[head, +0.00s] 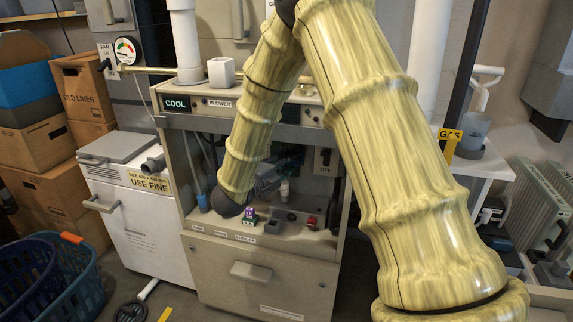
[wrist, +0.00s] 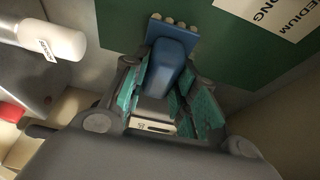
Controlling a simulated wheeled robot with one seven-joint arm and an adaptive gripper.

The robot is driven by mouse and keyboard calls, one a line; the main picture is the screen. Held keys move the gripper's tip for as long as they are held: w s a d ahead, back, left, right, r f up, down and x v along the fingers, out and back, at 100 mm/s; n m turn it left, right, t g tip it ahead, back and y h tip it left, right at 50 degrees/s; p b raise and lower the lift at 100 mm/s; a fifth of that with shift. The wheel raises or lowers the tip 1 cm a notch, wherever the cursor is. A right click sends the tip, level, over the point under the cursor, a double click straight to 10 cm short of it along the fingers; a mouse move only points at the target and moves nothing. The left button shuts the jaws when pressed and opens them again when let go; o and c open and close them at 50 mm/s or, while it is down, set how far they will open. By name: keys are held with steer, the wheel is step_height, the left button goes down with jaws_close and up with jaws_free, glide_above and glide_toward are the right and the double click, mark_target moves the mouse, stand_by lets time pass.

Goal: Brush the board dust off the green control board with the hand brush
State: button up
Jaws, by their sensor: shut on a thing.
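In the wrist view my gripper (wrist: 158,90) is shut on the hand brush (wrist: 172,62), a blue tool with a wider blue head and a row of pale tufts at its far end. The teal finger pads lie on both sides of it. The green control board (wrist: 225,45) fills the upper part of this view behind the brush head, with a paper label on it. I cannot tell whether the tufts touch the board. I make out no dust on the visible part. In the head view my arm covers much of the open cabinet, and the brush is not clear there.
A white cylinder (wrist: 52,38) and a red part (wrist: 12,112) are left of my gripper. In the head view, a small purple-and-green item (head: 249,214) and a red switch (head: 311,222) stand on the cabinet's shelf. Side walls bound the opening. Baskets (head: 70,275) stand at lower left.

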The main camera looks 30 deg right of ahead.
steer(key=shift+a+r+p, duration=0.1)
steer(key=shift+r+p, duration=0.7)
steer(key=shift+r, duration=0.9)
steer(key=shift+f, duration=0.1)
steer(key=shift+w+d+f+b, duration=0.1)
steer(key=shift+d+f+b, duration=0.05)
steer(key=shift+f+b, duration=0.7)
steer(key=shift+d+f+b, duration=0.1)
steer(key=shift+f+b, duration=0.4)
steer(key=shift+f, duration=0.55)
steer(key=shift+c, duration=0.3)
steer(key=shift+a, duration=0.1)
steer(key=shift+s+a+f, duration=0.1)
steer(key=shift+s, duration=0.1)
steer(key=shift+s+a, duration=0.85)
steer(key=shift+a, duration=0.2)
steer(key=shift+s+a, duration=0.85)
steer(key=shift+a, duration=0.2)
